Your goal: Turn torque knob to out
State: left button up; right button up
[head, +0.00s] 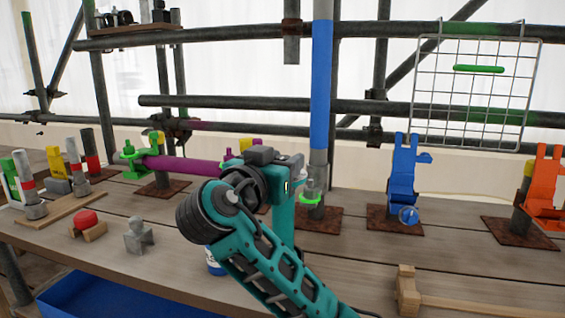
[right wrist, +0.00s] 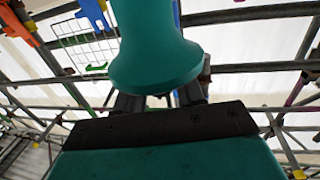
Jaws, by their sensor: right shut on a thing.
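My right gripper (head: 268,158) is in the middle of the head view, at the grey lower part of the blue and grey upright pole (head: 320,90). My teal arm reaches it from the bottom right. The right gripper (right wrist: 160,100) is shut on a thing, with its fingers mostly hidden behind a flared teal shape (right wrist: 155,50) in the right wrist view. I cannot tell which thing is held. No part can be clearly picked out as the torque knob, and no "out" mark is readable. A green fitting (head: 310,198) shows right of the gripper. My left gripper is not in view.
A purple tube (head: 185,165) lies left of the gripper. A red button (head: 86,219) and a grey figure (head: 138,236) stand at the front left. Blue (head: 403,175) and orange (head: 545,185) clamps stand right. A wooden mallet (head: 409,290) lies in front. Scaffold tubes cross behind.

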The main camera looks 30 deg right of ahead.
dwell(0.3)
jog(key=o, duration=0.9)
jog(key=shift+o, duration=0.2)
jog(key=shift+a, duration=0.1)
jog(key=v, duration=1.2)
jog(key=shift+s+a, duration=0.2)
jog(key=shift+a, duration=0.1)
